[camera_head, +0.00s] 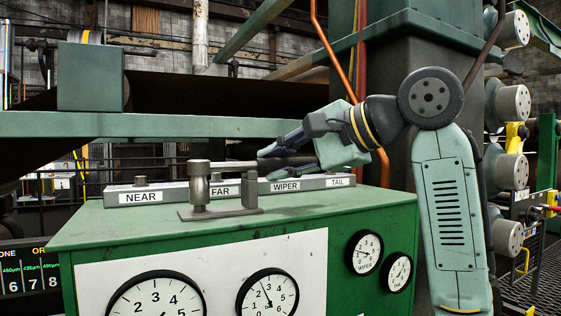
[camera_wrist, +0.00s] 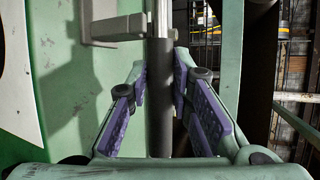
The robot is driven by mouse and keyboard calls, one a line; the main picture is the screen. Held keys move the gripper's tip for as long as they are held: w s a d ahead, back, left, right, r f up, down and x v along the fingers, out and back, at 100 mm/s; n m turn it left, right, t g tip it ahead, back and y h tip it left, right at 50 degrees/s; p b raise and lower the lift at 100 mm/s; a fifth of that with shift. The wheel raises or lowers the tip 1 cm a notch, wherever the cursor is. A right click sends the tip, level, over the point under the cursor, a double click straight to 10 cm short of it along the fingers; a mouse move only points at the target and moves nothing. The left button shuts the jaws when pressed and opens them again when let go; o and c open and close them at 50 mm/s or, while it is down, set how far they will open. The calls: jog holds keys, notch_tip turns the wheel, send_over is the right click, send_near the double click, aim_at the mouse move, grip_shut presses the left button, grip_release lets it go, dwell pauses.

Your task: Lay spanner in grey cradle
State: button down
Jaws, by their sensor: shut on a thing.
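The spanner (camera_head: 232,165) is a grey bar lying roughly level above the green cabinet, with a thicker upright end at the left. The grey cradle (camera_head: 222,213) is a flat plate with short uprights on the cabinet top, under the spanner's left part. I cannot tell whether spanner and cradle touch. My gripper (camera_head: 268,152) comes in from the right, its purple-padded fingers around the spanner's darker right end. In the wrist view, the spanner (camera_wrist: 160,105) runs upright between the fingers (camera_wrist: 160,80). A grey part, probably the cradle, shows at upper left.
The green cabinet (camera_head: 120,232) has dials on its front. Behind the cradle, a long grey rail (camera_head: 168,195) with knobs carries the labels NEAR, FAR, WIPER and TAIL. A pale green beam (camera_head: 150,125) crosses behind. Bare cabinet top lies left and right of the cradle.

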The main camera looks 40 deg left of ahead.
jog(key=shift+f+b, duration=0.4)
jog(key=shift+f, duration=0.25)
jog(key=c, duration=1.4)
grip_release()
jog(key=shift+o, duration=0.4)
jog(key=o, duration=0.6)
jog(key=shift+d, duration=0.15)
jog(key=p+v, duration=0.2)
jog(key=v, duration=0.5)
jog(key=shift+d+r, duration=0.2)
jog(key=shift+d, duration=0.1)
dwell(0.3)
